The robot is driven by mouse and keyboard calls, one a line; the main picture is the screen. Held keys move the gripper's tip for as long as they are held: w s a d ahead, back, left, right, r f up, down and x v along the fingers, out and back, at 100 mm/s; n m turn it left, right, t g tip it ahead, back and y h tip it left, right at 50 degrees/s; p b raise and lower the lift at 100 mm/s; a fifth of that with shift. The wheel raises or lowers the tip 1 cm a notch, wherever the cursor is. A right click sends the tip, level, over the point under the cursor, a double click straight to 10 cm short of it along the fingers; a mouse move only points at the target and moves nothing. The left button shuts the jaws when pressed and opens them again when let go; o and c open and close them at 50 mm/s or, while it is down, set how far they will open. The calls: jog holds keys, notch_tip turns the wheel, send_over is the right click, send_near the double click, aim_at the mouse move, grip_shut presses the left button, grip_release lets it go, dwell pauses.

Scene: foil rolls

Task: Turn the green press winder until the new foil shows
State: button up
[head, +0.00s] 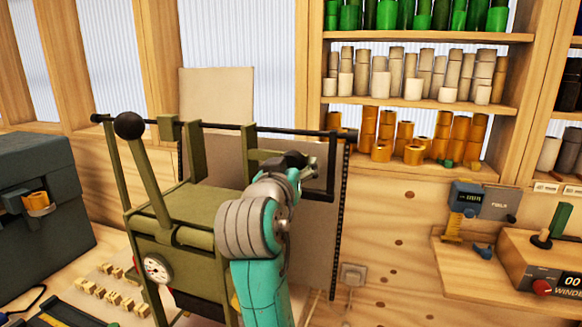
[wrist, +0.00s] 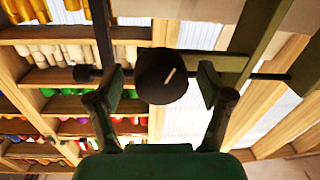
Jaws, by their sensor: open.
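The green press (head: 180,205) stands left of centre in the head view, with a black ball on its lever (head: 129,125). A dark rod runs across its top to a black crank, the winder (head: 333,165), at its right end. My gripper (head: 312,168) is beside this crank. In the wrist view my gripper (wrist: 163,82) is open, its two fingers on either side of the round end of a dark handle (wrist: 158,72) with a pale line on it. Gaps show between the handle and both fingers. My arm hides part of the press front, and I cannot make out its foil clearly.
Shelves with green, cream and orange foil rolls (head: 383,150) stand behind at the right. A dark toolbox (head: 40,205) is at the left. Small brass blocks (head: 112,290) lie near the press. A red-knobbed winding unit (head: 545,275) sits on the right.

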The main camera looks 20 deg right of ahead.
jog(key=c, duration=1.1)
jog(key=shift+c, duration=0.2)
jog(key=shift+m, duration=0.3)
jog(key=m, duration=0.4)
jog(key=shift+m+h, duration=0.3)
jog(key=shift+m, duration=0.1)
jog(key=m, duration=0.4)
jog(key=shift+a+m, duration=0.1)
jog(key=shift+m, duration=0.2)
jog(key=m+h, duration=0.1)
jog(key=m, duration=0.4)
jog(key=shift+w+m, duration=0.1)
jog(key=shift+m, duration=0.3)
jog(key=shift+m+h, duration=0.3)
jog(key=shift+m, duration=2.2)
